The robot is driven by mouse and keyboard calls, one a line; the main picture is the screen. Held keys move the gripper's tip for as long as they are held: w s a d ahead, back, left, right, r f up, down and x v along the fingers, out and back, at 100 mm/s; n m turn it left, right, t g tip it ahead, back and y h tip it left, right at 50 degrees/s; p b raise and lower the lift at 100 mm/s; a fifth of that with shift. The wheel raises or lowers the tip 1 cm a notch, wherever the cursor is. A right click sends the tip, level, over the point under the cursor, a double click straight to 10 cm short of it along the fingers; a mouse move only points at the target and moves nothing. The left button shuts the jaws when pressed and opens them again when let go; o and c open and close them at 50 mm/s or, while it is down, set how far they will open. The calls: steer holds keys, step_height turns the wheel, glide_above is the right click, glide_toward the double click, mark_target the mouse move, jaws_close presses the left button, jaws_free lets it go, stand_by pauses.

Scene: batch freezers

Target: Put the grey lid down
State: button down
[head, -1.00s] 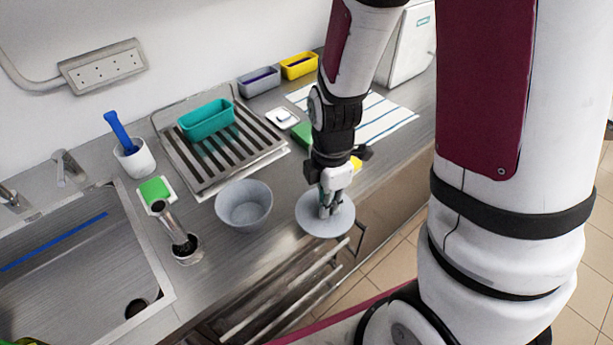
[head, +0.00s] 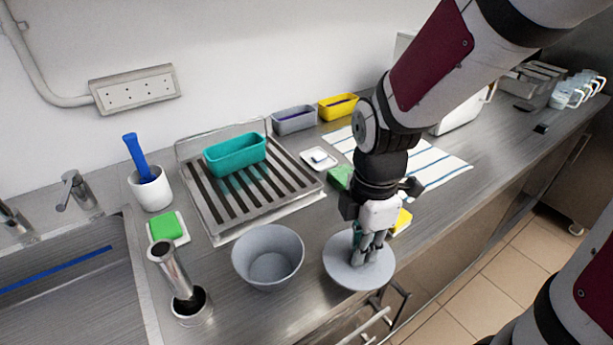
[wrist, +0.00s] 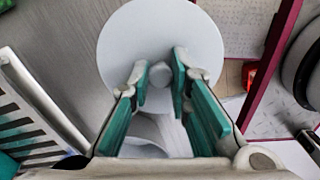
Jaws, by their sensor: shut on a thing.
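The grey lid (head: 343,272) is a round flat disc with a small knob. It is just right of the grey bowl (head: 268,257), by the counter's front edge. My gripper (head: 368,258) points down and is shut on the lid's knob. In the wrist view the lid (wrist: 125,45) lies flat beyond the fingers, and the knob is between the green finger pads (wrist: 160,82). I cannot tell whether the lid touches the counter or hangs slightly above it. The bowl is open and empty.
A slatted drying rack (head: 228,208) with a teal tub (head: 236,155) stands behind the bowl. A yellow thing (head: 402,221) and a green block (head: 341,178) are close behind my gripper. A metal cylinder (head: 173,272) stands left of the bowl. A striped cloth (head: 440,172) lies behind right.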

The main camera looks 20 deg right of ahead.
steer(key=w, duration=0.6)
steer(key=w+f, duration=0.1)
steer(key=w, duration=0.1)
steer(key=shift+w+a, duration=0.2)
steer(key=shift+w, duration=0.2)
steer(key=shift+f, duration=1.65)
steer(key=shift+f, duration=0.15)
steer(key=c, duration=1.5)
jaws_free()
